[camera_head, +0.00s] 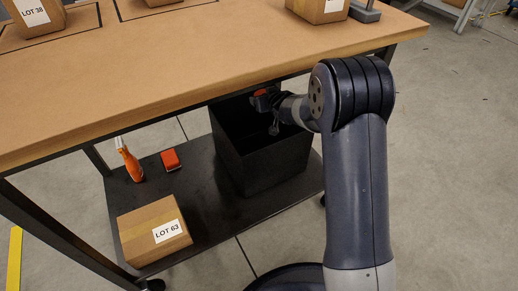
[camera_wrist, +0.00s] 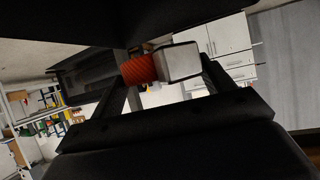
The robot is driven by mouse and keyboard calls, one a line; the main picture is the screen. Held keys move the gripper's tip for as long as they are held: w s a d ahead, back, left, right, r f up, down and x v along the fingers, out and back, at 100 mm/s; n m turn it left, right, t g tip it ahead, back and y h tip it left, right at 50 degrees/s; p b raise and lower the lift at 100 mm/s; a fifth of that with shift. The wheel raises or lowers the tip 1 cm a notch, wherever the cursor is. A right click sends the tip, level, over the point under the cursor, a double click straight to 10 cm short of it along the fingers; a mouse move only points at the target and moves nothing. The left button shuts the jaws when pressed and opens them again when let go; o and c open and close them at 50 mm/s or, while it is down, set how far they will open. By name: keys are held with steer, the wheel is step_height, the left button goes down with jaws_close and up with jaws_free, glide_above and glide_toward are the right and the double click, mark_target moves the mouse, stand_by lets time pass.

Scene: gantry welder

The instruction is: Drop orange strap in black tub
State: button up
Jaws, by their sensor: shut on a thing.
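The orange strap (camera_head: 262,91) shows as a small orange patch at the end of my arm, under the tabletop edge. In the wrist view the strap (camera_wrist: 138,69) is a ribbed orange roll beside a pale grey block. My gripper (camera_head: 268,101) is shut on the strap and holds it above the open top of the black tub, near its back. The black tub (camera_head: 265,164) stands upright on the dark lower shelf. My arm hides part of its right side, and its inside is too dark to make out.
The wooden tabletop (camera_head: 190,75) overhangs close to my gripper. On the lower shelf (camera_head: 205,200), left of the tub, are an orange-handled tool (camera_head: 130,162), a small red-orange block (camera_head: 171,160) and a LOT 63 carton (camera_head: 150,232). Open floor lies to the right.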

steer(key=shift+f+b, duration=0.4)
steer(key=shift+f, duration=0.25)
steer(key=o, duration=1.1)
steer(key=p+v, duration=0.2)
steer(key=v, duration=0.8)
steer(key=shift+s+r, duration=0.15)
steer(key=shift+s, duration=0.2)
steer(key=shift+d, duration=0.1)
